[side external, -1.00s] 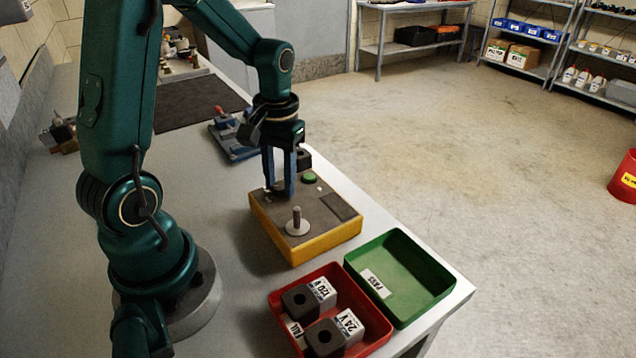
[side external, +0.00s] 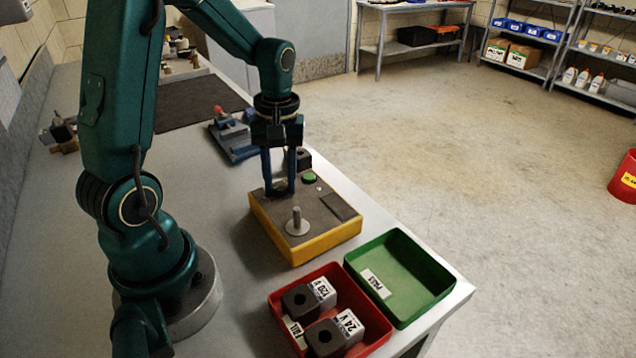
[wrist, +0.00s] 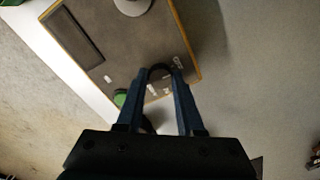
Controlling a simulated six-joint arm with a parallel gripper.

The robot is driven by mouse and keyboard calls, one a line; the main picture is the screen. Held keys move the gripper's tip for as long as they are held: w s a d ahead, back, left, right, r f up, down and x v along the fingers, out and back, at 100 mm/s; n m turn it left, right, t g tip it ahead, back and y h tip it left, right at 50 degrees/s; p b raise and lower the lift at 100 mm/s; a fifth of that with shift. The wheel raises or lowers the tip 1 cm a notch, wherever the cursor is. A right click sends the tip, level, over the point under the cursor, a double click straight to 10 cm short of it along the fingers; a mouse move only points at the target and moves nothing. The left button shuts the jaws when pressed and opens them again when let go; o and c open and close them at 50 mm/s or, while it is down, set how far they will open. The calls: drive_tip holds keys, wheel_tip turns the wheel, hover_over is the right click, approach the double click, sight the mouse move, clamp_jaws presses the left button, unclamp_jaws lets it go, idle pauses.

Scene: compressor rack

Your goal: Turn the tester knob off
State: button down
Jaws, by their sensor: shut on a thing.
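The tester (side external: 305,245) is a yellow box with a dark grey top, on the bench in front of my arm. My gripper (side external: 280,190) points straight down at the tester's back left corner. In the wrist view, my gripper (wrist: 164,72) has its two blue fingers on either side of the dark round knob (wrist: 160,73), shut on it. Small white labels (wrist: 165,90) lie beside the knob, too blurred to read. The fingers mostly hide the knob in the side view. A green button (side external: 309,178) and a metal post on a round disc (side external: 297,226) are also on the top.
A red tray (side external: 377,348) holds blocks labelled 120 V and 24 V. An empty green tray (side external: 420,270) labelled PASS stands beside it, near the bench edge. A dark block (side external: 304,159) is just behind the tester. A blue fixture (side external: 236,140) and dark mat (side external: 195,107) lie farther back.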

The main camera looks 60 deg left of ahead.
sight(282, 185)
drive_tip(key=shift+w, duration=0.1)
drive_tip(key=c, duration=0.5)
unclamp_jaws()
drive_tip(key=shift+r, duration=2.6)
